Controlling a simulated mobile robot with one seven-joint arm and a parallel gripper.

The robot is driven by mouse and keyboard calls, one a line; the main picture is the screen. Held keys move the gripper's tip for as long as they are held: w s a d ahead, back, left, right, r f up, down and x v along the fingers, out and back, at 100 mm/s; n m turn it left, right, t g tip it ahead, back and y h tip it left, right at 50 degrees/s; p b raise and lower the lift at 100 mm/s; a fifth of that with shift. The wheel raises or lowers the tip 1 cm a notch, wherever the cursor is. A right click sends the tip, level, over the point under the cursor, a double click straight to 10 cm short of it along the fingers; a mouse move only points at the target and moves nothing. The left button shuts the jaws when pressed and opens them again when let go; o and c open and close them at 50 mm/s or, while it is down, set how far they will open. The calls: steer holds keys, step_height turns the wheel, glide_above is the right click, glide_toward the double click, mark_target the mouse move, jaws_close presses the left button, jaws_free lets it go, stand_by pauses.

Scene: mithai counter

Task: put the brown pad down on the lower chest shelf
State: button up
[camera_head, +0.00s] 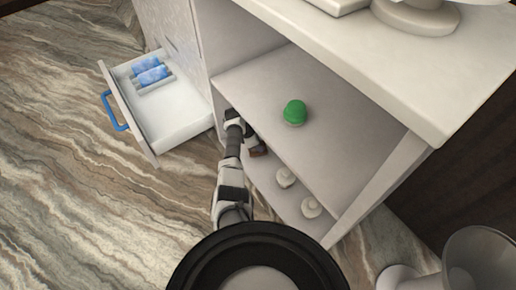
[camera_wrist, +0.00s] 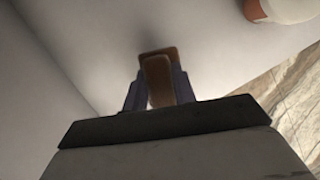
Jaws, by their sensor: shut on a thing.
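My gripper (camera_wrist: 158,92) is shut on the brown pad (camera_wrist: 158,75), which sits between its two fingers in the wrist view. In the head view my arm reaches into the open chest (camera_head: 363,203) below its upper board, and a small part of the brown pad (camera_head: 259,153) shows at the gripper. The lower chest shelf (camera_head: 265,182) is a pale surface below, and it fills much of the wrist view (camera_wrist: 90,30). The pad is close to this surface; I cannot tell whether it touches.
Two white knobbed items (camera_head: 285,177) (camera_head: 311,208) stand on the lower shelf to the right. A white and orange item (camera_wrist: 285,8) is at the wrist view's upper right. A green-topped item (camera_head: 294,112) stands on the upper board. An open drawer (camera_head: 180,125) juts out at left.

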step_height(320, 180, down, 2)
steer(key=shift+f, duration=0.1)
steer(key=shift+f+b, duration=0.2)
steer(key=shift+b, duration=0.15)
steer(key=o, duration=1)
steer(key=shift+c, duration=0.2)
steer(key=shift+r, duration=0.1)
steer(key=shift+r+p, duration=0.3)
steer(key=shift+p, duration=0.05)
steer(key=p+v, duration=0.1)
steer(key=v, duration=0.2)
steer(key=shift+p, duration=0.3)
steer(key=s+a, duration=0.2)
steer(key=a, duration=0.9)
steer(key=shift+s+a+f+p, duration=0.2)
steer(key=shift+s+a+p, duration=0.15)
steer(key=shift+s+p, duration=0.1)
